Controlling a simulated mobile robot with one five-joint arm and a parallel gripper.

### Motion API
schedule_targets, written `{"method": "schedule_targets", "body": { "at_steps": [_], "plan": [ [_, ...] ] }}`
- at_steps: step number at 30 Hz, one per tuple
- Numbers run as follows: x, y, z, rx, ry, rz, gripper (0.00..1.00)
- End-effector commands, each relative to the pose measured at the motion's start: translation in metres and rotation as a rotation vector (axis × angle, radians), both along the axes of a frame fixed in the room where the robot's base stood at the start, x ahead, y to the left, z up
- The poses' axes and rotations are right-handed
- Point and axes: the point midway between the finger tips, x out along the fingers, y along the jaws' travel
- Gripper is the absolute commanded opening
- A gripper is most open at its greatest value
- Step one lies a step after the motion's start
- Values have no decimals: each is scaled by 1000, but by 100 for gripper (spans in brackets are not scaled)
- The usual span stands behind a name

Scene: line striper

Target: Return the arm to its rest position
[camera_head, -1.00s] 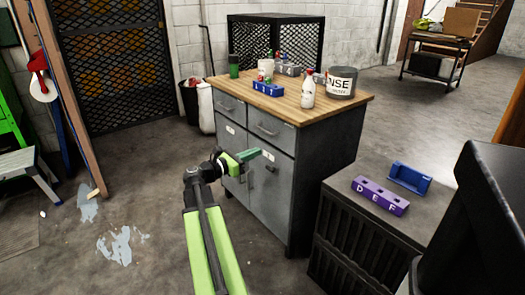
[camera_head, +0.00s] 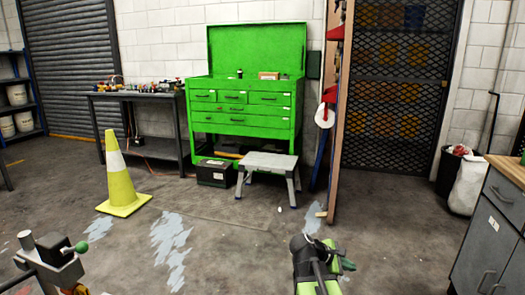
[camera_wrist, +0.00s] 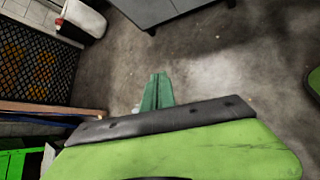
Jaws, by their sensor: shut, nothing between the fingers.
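My green arm and gripper (camera_head: 347,264) show at the bottom of the head view, right of centre, low over the concrete floor. The green fingers point to the right. In the wrist view my gripper (camera_wrist: 156,92) is shut, with its green fingers together and nothing between them. Bare floor lies beyond the fingertips. Much of the arm is cut off by the bottom edge of the head view.
A green tool chest (camera_head: 245,110) stands at the back, with a grey step stool (camera_head: 270,162) before it. A yellow cone (camera_head: 122,185) stands left. A grey cabinet (camera_head: 490,235) is at the right edge. A machine with a green knob (camera_head: 50,262) is lower left. The middle floor is clear.

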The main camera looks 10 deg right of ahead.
Motion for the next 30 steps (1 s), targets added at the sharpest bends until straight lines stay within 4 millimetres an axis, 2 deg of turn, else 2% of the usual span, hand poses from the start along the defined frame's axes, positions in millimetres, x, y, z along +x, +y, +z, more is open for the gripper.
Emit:
{"method": "schedule_targets", "body": {
  "at_steps": [1,3,6,10,15,17,18,19,26,30],
  "plan": [
    [3,39,-16,98,-58,-19,0],
    [3,90,-39,251,-138,-86,0],
    [-4,151,-63,449,-223,-218,0],
    [-22,215,-85,687,-300,-479,0],
    [-42,269,-93,879,-360,-890,0],
    [-45,275,-93,881,-394,-1017,0],
    [-46,274,-85,868,-423,-1075,0],
    [-45,274,-66,869,-420,-1065,0],
    [-45,274,6,868,-421,-1059,0],
    [-45,274,64,868,-421,-1058,0]
  ]
}}
